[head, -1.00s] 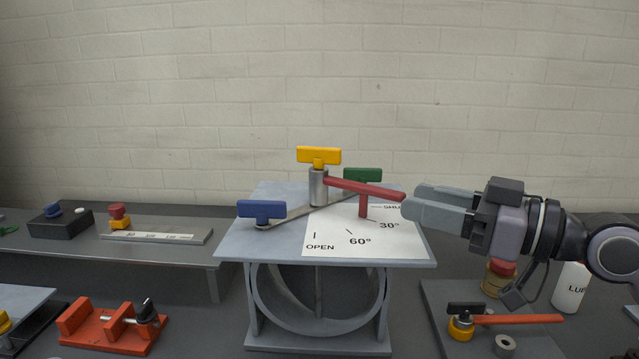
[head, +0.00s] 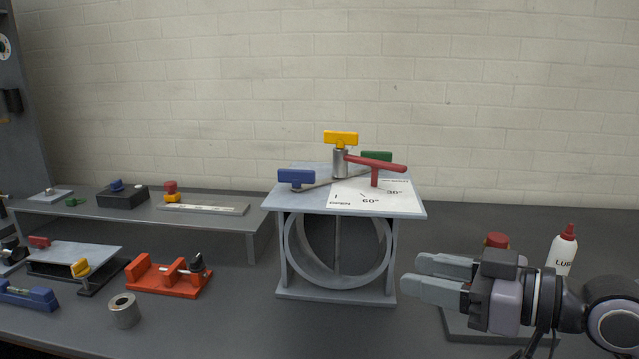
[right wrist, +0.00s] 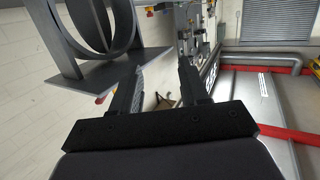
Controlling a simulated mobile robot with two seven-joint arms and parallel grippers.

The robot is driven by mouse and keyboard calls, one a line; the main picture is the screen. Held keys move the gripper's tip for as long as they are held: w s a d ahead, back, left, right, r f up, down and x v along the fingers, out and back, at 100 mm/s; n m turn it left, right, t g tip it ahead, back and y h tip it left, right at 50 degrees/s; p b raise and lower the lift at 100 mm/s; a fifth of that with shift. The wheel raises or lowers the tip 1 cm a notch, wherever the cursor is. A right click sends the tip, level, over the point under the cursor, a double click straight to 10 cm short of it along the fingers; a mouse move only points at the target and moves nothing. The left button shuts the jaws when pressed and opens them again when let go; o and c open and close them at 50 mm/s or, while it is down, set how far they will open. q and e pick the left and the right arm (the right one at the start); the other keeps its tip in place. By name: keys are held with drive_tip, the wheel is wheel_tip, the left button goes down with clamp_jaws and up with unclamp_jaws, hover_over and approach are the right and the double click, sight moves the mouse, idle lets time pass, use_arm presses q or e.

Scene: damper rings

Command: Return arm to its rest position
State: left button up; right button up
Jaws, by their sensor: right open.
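My right gripper (head: 430,280) is open and empty at the lower right of the head view, in front of and to the right of the damper stand. In the right wrist view its two fingers (right wrist: 160,85) stand apart with nothing between them. The damper stand (head: 287,255) has a grey ring (head: 292,248) under its top plate. On the plate is a red lever (head: 385,163) with a yellow T-handle (head: 341,138) on its post, a blue handle (head: 297,178), a green handle (head: 376,156) and a white angle card (head: 400,205). My left gripper is not in view.
A white bottle (head: 562,254) and a red-topped jar (head: 497,240) stand behind my right arm. An orange clamp fixture (head: 168,280), a metal sleeve (head: 124,311) and a raised grey shelf (head: 245,225) are on the left. The bench is clear between sleeve and right gripper.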

drive_tip(key=s+f+m+g+h, duration=0.1)
drive_tip(key=s+f+m+h, duration=0.2)
drive_tip(key=f, duration=0.7)
drive_tip(key=s+f+g+h, duration=0.1)
drive_tip(key=s+f+h, duration=0.3)
drive_tip(key=f, duration=0.5)
drive_tip(key=s+d+f+m+g+h, duration=0.25)
drive_tip(key=s+d+f, duration=0.3)
drive_tip(key=s, duration=0.35)
drive_tip(key=s+d+f+m+g+h, duration=0.2)
drive_tip(key=s+d+f+m+h, duration=0.2)
drive_tip(key=s+f, duration=0.3)
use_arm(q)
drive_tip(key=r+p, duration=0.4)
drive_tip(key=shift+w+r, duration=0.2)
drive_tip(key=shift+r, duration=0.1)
use_arm(e)
drive_tip(key=w+a+f+t+y, duration=0.2)
drive_tip(key=w+a+f+t, duration=0.1)
drive_tip(key=t, duration=0.4)
drive_tip(key=w+f+n, duration=0.1)
drive_tip(key=w, duration=0.1)
drive_tip(key=shift+w, duration=0.4)
